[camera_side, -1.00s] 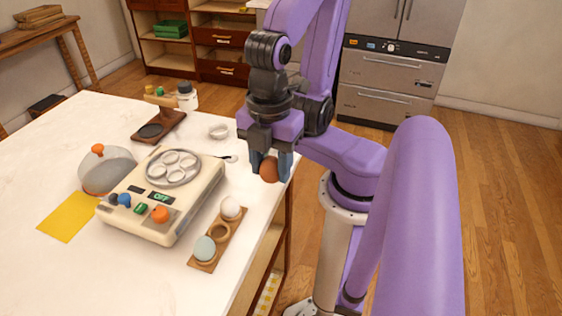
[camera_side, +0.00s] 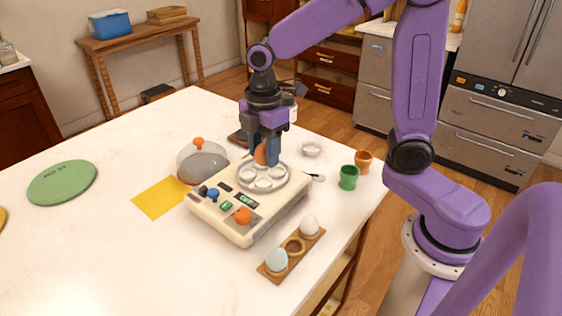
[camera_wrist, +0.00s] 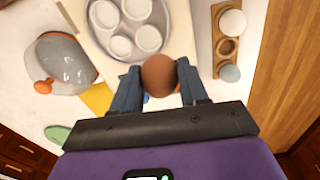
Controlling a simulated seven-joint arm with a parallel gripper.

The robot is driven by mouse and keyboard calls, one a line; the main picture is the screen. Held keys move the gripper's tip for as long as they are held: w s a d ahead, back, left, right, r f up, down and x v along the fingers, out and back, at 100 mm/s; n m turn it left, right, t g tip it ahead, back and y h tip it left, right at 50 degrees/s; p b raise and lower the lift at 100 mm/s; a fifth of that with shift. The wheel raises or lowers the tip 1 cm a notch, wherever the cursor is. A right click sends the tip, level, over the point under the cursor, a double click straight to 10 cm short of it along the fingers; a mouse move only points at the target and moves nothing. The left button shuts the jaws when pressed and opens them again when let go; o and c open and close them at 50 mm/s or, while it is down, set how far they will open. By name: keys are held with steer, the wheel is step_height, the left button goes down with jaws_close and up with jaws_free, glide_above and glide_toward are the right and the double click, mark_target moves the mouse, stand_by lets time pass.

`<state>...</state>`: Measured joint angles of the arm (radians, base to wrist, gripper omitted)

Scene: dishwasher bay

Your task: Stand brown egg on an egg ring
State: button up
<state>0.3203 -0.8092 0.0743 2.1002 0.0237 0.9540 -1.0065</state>
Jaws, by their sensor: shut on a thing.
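In the wrist view the egg (camera_wrist: 159,75) sits between the fingertips. The tray holds several pale egg rings (camera_side: 263,183), and the ones I can see look empty. In the wrist view the rings (camera_wrist: 135,40) lie beyond the egg. In the side view the gripper partly hides the egg and the tray's back edge.
A wooden egg holder (camera_side: 272,272) in front has a white egg (camera_side: 309,225), an empty middle hole and a pale blue egg (camera_side: 276,259). A clear dome (camera_side: 203,164) stands left of the cooker (camera_side: 240,232). Green (camera_side: 348,178) and orange (camera_side: 364,161) cups stand right.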

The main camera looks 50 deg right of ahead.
steer(key=shift+w+d+f, duration=0.3)
steer(key=shift+w+d, duration=0.25)
steer(key=shift+w, duration=0.25)
steer(key=shift+f, duration=2.6)
steer(key=shift+f, duration=0.8)
steer(key=o, duration=1.1)
steer(key=shift+r, duration=4.05)
steer(key=shift+s, duration=0.1)
